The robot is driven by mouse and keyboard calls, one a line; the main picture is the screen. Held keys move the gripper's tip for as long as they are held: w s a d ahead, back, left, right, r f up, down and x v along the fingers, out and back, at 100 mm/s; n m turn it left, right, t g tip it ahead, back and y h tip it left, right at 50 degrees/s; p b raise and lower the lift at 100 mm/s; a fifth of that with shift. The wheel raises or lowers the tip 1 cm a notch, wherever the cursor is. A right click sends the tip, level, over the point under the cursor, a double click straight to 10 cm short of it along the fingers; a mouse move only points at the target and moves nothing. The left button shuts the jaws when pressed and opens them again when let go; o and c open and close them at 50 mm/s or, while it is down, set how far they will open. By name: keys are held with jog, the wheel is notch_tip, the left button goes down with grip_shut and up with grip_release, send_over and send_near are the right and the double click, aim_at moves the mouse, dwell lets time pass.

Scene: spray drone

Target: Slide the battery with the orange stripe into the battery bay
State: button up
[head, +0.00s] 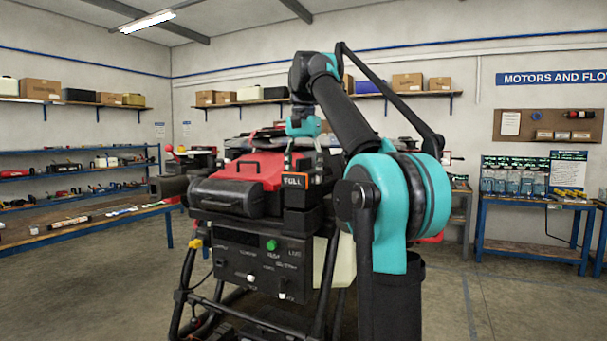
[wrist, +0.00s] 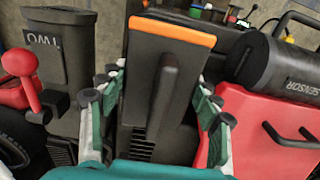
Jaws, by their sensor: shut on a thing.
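The dark battery (wrist: 152,62) has an orange stripe along its far edge and a raised handle on its face. In the head view the battery (head: 295,194) shows a FULL label and stands above the black control housing of the red machine. My gripper (wrist: 158,98) is shut on the battery, with a finger along each side. In the head view my gripper (head: 302,150) is above and behind the battery. I cannot make out the battery bay's opening, nor tell how far the battery is in it.
Left of the battery is a dark block marked LOW (wrist: 60,45) and a red knob (wrist: 20,64). Right is a black SENSOR cylinder (wrist: 283,68) by a red cover (wrist: 255,125). The control panel (head: 262,262) has a green button. A workbench (head: 85,224) stands left.

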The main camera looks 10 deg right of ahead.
aim_at(304, 194)
jog(key=shift+f, duration=2.9)
jog(key=o, duration=1.6)
jog(key=shift+r, duration=0.1)
notch_tip(304, 194, up, 12)
jog(key=shift+f, duration=0.15)
